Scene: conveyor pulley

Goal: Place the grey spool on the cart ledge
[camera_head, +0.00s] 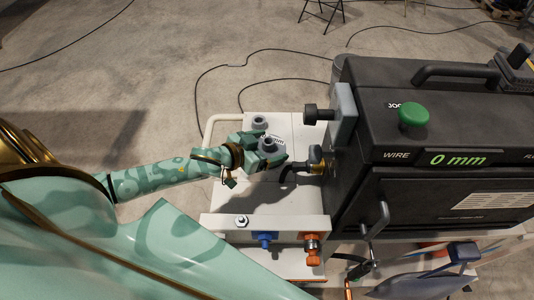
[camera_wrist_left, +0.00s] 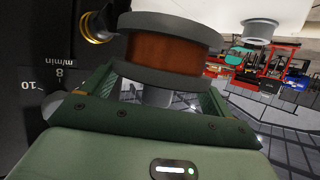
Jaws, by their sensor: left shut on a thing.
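The grey spool (camera_head: 268,144), with dark grey flanges around a copper-brown middle, is in my left gripper (camera_head: 273,158). In the left wrist view the spool (camera_wrist_left: 165,50) fills the top middle, just beyond the green fingers. My left gripper is shut on it, over the white cart ledge (camera_head: 285,195). I cannot tell whether the spool touches the ledge. A second, smaller-looking grey piece (camera_head: 260,122) stands on the ledge behind the gripper; a grey piece also shows at upper right in the left wrist view (camera_wrist_left: 261,29). My right gripper is not in view.
A black wire machine (camera_head: 440,130) with a green knob (camera_head: 413,115) stands right of the ledge. A dark hooked part (camera_head: 296,168) and brass fitting (camera_head: 316,158) stick out close to my gripper. Blue (camera_head: 264,240) and orange (camera_head: 312,250) fittings sit at the front edge.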

